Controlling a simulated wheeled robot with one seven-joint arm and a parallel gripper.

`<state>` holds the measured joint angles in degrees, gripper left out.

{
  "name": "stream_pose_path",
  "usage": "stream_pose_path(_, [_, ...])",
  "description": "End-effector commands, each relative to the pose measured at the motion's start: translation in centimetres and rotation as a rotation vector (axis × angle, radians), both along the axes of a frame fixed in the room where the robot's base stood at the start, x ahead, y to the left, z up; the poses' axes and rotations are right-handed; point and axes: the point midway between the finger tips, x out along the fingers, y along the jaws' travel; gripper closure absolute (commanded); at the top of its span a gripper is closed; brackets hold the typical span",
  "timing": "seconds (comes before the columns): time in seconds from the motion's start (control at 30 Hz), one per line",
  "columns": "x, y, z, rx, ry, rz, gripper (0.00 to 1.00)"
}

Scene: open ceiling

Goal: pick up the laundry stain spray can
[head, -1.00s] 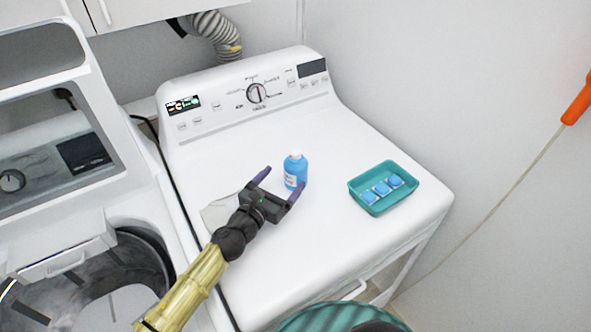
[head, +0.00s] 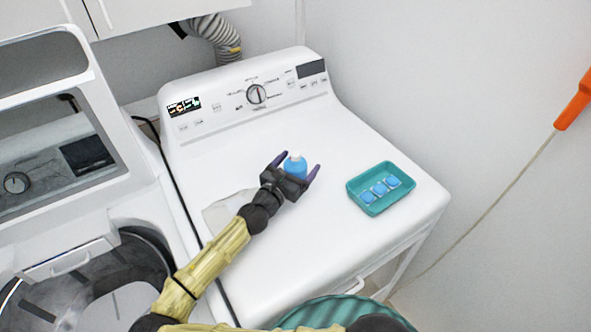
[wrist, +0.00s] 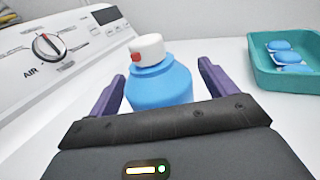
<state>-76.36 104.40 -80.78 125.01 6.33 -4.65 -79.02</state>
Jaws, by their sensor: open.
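The stain spray can is a blue bottle (head: 296,168) with a white cap, standing upright on the white dryer top. In the wrist view the bottle (wrist: 160,86) is near the middle, its cap showing a small red patch. My gripper (head: 298,164) is open, with its purple fingers on either side of the bottle. In the wrist view the gripper (wrist: 158,88) has a gap between the bottle and the right finger; the left finger is closer. The lower part of the bottle is hidden behind the gripper body.
A teal tray (head: 354,197) with blue pieces stands to the right on the dryer (head: 330,245). A pale flat sheet (head: 222,212) lies left of my gripper. An open washer (head: 75,255) is at left. The dryer's control panel (head: 225,105) rises behind.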

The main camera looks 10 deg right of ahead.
Motion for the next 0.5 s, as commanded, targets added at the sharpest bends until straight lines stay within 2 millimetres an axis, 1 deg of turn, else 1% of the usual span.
stream_pose_path(0.03, [0.40,-0.42,0.13,-0.001,0.001,-0.001,0.16])
stream_pose_path(0.13, [0.75,-0.69,0.02,-0.001,0.001,0.001,0.16])
stream_pose_path(0.5, [0.73,-0.67,-0.04,0.000,0.001,0.001,0.16])
